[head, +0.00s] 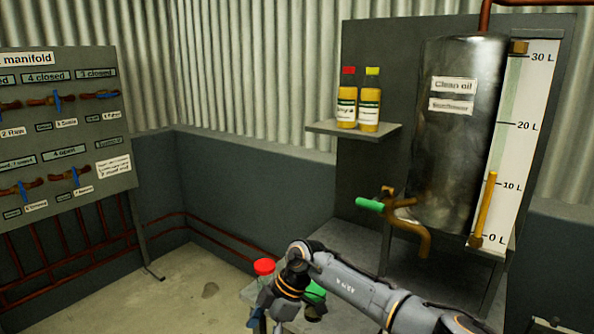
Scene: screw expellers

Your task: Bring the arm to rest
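My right arm comes in from the lower right, with its wrist bent down at the bottom middle. My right gripper (268,322) points down at the bottom edge and is partly cut off, so I cannot tell whether it is open or shut. A red-capped container (264,267) stands just behind and left of the wrist. A green object (315,291) shows partly behind the wrist; the arm hides the rest of it. I cannot tell whether the gripper touches either. My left gripper is not in view.
A clean oil tank (455,135) with a green-handled tap (400,212) and level gauge (528,120) stands at right. Two oil bottles (358,100) sit on a shelf (352,131). A valve manifold board (70,130) is at left. Open floor (195,285) lies left of the gripper.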

